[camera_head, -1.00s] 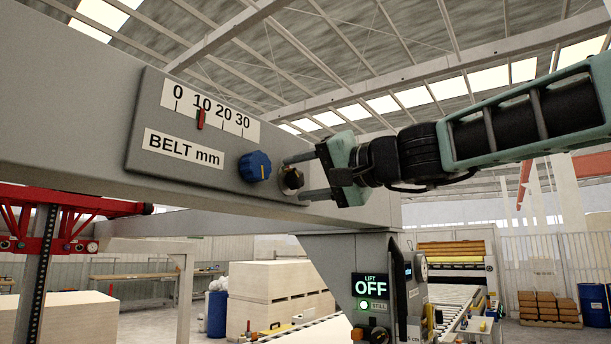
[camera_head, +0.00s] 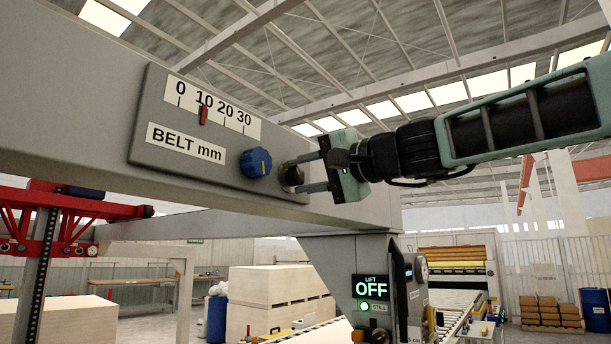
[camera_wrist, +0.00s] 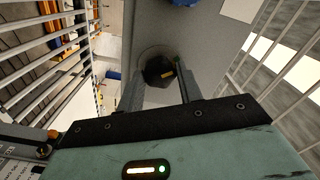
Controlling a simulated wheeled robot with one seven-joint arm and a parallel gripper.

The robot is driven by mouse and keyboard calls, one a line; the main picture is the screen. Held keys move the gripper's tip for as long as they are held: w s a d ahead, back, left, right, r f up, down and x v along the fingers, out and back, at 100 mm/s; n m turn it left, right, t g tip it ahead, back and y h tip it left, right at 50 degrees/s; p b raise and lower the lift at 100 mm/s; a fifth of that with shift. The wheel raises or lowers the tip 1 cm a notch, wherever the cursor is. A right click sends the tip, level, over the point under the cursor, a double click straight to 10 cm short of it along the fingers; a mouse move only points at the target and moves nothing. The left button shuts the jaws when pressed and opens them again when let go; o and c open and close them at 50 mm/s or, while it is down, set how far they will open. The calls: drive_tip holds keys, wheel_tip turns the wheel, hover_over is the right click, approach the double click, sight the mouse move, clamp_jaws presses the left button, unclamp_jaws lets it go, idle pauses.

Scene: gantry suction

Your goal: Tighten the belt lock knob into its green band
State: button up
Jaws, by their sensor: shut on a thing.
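The belt lock knob (camera_head: 292,176) is small and black and sits on the beam's grey face, right of the blue knob. In the wrist view the knob (camera_wrist: 157,70) shows a short yellow mark pointing toward the upper right. My gripper (camera_head: 298,175) reaches in from the right, with one finger above the knob and one below. In the wrist view the gripper fingers (camera_wrist: 158,82) stand on either side of the knob, shut on it. A pale ring surrounds the knob.
A blue ribbed knob (camera_head: 256,162) sits close to the left of my fingers. The BELT mm panel (camera_head: 150,110) has a red pointer (camera_head: 204,115) near 10. Below, a lift display (camera_head: 370,289) reads OFF. Open air lies in front of the beam.

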drive_tip(key=o, duration=1)
drive_tip(key=shift+d, duration=0.1)
drive_tip(key=shift+b+v, duration=4.2)
drive_tip(key=shift+v, duration=4.45)
drive_tip(key=shift+f, duration=0.15)
drive_tip(key=s+a+f+n+g+h, duration=0.1)
drive_tip(key=a+f+g+h, duration=0.25)
drive_tip(key=f, duration=1.25)
drive_tip(key=a+f+n+g+h, duration=0.1)
drive_tip(key=a+f+g+h, duration=0.25)
drive_tip(key=f, duration=1.35)
drive_tip(key=s+d+f+n+g+h, duration=0.1)
drive_tip(key=s+d+f+n+h, duration=0.1)
drive_tip(key=s+f, duration=0.4)
drive_tip(key=s+d+f+n+g+h, duration=0.1)
drive_tip(key=s+d+f+n+h, duration=0.1)
drive_tip(key=s+f, duration=0.4)
drive_tip(key=s+d+f+n+g+h, duration=0.2)
drive_tip(key=s+f+n, duration=0.2)
drive_tip(key=f, duration=1)
drive_tip(key=shift+s+d+f+h, duration=0.1)
drive_tip(key=shift+s+f+h, duration=0.05)
drive_tip(key=shift+s, duration=0.55)
drive_tip(key=shift+s+d+f+h, duration=0.1)
drive_tip(key=shift+s+f+h, duration=0.05)
drive_tip(key=shift+s, duration=0.55)
